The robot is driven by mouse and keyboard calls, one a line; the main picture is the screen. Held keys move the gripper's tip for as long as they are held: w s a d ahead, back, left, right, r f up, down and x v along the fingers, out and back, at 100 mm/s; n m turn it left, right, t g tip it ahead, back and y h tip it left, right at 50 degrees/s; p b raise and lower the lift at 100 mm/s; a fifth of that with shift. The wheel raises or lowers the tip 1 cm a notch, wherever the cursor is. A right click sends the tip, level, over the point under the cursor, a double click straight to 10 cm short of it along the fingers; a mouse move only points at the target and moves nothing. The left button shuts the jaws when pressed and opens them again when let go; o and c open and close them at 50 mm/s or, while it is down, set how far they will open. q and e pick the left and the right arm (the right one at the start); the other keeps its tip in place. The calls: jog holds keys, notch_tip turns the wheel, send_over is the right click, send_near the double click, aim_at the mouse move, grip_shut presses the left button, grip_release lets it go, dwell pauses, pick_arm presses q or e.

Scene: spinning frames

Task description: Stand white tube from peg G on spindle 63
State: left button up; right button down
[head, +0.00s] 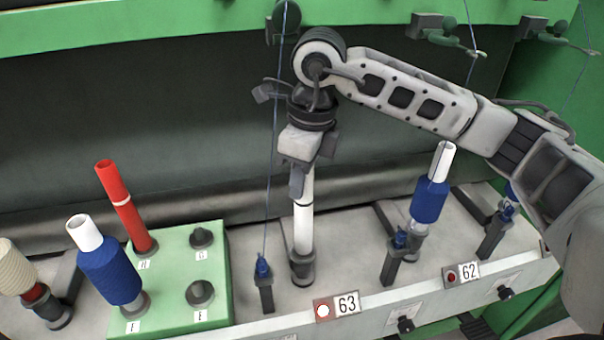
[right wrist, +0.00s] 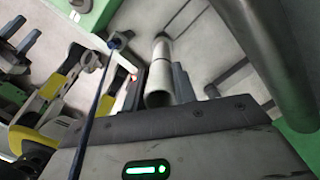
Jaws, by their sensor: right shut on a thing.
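The white tube (head: 304,222) is upright at spindle 63 (head: 302,269), its lower end down at the dark spindle base. It has a thin dark ring near mid-height. My right gripper (head: 298,184) is above it, shut on its upper end. In the right wrist view the white tube (right wrist: 158,84) lies between the fingers of my right gripper (right wrist: 160,82), its open end toward the camera. Whether it is fully seated is hard to tell. The green peg board (head: 217,300) has two bare pegs, the back one (head: 201,238) apparently labelled G. My left gripper is not in view.
A red tube (head: 123,205) and a blue-wound tube (head: 108,272) stand on the board. Another blue-wound tube (head: 429,200) stands at spindle 62. A thread runs down to a blue-topped guide (head: 263,270) left of spindle 63. A green rail (head: 150,25) crosses above.

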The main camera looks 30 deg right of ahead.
jog(key=shift+f+b, duration=0.3)
jog(key=shift+b, duration=0.05)
dwell(0.3)
jog(key=c, duration=1)
grip_release()
jog(key=shift+c, duration=0.2)
notch_tip(320, 180, up, 16)
jog(key=s+d+p, duration=0.1)
jog(key=p, duration=0.1)
jog(key=shift+s, duration=0.2)
jog(key=shift+f, duration=0.1)
